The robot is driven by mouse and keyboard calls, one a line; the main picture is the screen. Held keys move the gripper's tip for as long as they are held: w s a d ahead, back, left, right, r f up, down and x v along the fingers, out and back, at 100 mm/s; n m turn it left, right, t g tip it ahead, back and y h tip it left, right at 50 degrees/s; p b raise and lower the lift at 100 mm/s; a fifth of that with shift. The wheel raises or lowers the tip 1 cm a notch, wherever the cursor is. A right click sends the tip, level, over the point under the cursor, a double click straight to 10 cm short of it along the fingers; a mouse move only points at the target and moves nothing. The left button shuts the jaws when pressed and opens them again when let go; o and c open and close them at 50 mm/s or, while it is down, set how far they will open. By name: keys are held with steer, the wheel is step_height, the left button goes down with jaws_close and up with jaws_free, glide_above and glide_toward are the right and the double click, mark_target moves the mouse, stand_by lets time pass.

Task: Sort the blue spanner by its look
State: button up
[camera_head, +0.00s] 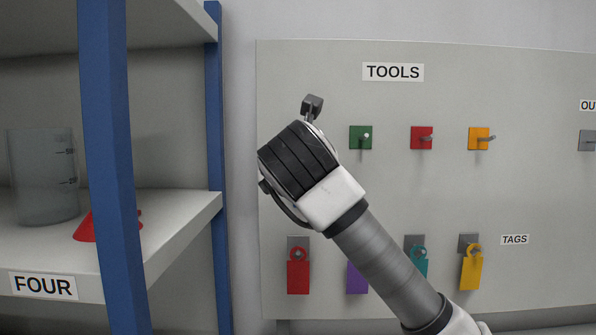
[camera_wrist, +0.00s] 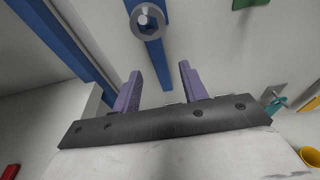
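In the wrist view the blue spanner (camera_wrist: 154,54) hangs with its grey ring end around a peg on a blue square plate (camera_wrist: 133,5) on the board. Its blue handle points down towards my gripper. My gripper (camera_wrist: 160,67) is open, with its two purple fingers apart and the lower handle showing between them, clear of both. How deep the handle sits between the fingers I cannot tell. In the head view my wrist (camera_head: 300,160) covers the spanner and its peg. The board (camera_head: 400,200) carries a TOOLS label (camera_head: 393,72).
Green (camera_head: 356,132), red (camera_head: 416,132) and orange (camera_head: 474,132) plates with pegs are empty. Below hang red (camera_head: 298,275), purple (camera_head: 357,280), teal (camera_head: 420,265) and yellow (camera_head: 471,272) tags. A shelf (camera_head: 185,215) with blue posts stands at left, holding a beaker (camera_head: 42,175) and red funnel (camera_head: 84,229).

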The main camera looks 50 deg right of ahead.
steer(key=b+v, duration=0.3)
steer(key=v, duration=1.1)
steer(key=shift+b, duration=0.4)
